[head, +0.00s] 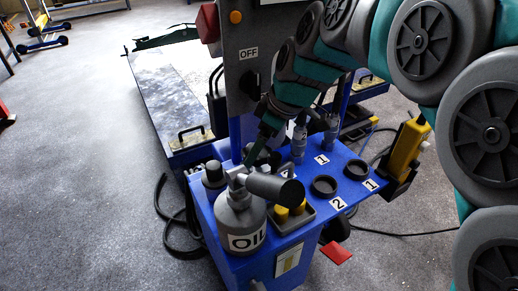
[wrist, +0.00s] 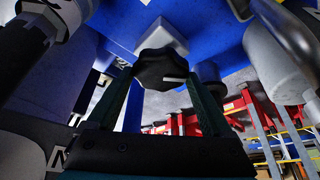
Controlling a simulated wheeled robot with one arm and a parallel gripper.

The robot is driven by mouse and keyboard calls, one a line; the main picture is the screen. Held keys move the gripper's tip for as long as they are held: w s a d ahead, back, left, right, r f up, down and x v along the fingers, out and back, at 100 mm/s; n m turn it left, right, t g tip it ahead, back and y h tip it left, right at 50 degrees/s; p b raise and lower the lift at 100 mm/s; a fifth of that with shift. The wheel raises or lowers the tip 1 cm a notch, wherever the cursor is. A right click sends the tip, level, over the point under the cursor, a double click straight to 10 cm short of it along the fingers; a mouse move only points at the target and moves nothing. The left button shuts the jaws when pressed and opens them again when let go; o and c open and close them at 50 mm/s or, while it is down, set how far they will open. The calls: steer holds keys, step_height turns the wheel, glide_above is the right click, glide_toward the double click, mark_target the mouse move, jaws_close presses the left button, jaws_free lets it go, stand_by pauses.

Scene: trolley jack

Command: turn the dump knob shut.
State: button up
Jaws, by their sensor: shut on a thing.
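The dump knob (wrist: 160,66) is black with a lobed rim and a short white line across its face; it shows in the wrist view below a pale block on a blue body. My gripper (wrist: 163,84) is shut on this knob, with one dark green finger on each side. In the head view my gripper (head: 257,150) reaches down behind the oil can (head: 240,217), over the blue trolley top. There the knob cannot be made out, and the fingertips are partly hidden.
Grey cylinders (head: 298,147) stand just right of my gripper, with black ring holders (head: 325,186) in front. A yellow tool (head: 406,148) hangs at the right edge. Open floor (head: 85,130) lies left.

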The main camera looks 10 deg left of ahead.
steer(key=m+t, duration=0.1)
steer(key=m, duration=0.2)
steer(key=shift+m+h, duration=0.3)
steer(key=m+t, duration=0.1)
steer(key=m, duration=0.1)
steer(key=m+h, duration=0.1)
steer(key=m, duration=0.1)
steer(key=shift+s+a+m+t+b, duration=0.15)
steer(key=shift+m+t+b, duration=0.15)
steer(key=shift+m+t, duration=0.1)
steer(key=shift+h, duration=0.3)
steer(key=o, duration=1.1)
steer(key=shift+o, duration=0.2)
steer(key=v, duration=0.7)
steer(key=shift+r, duration=0.35)
steer(key=shift+s, duration=0.1)
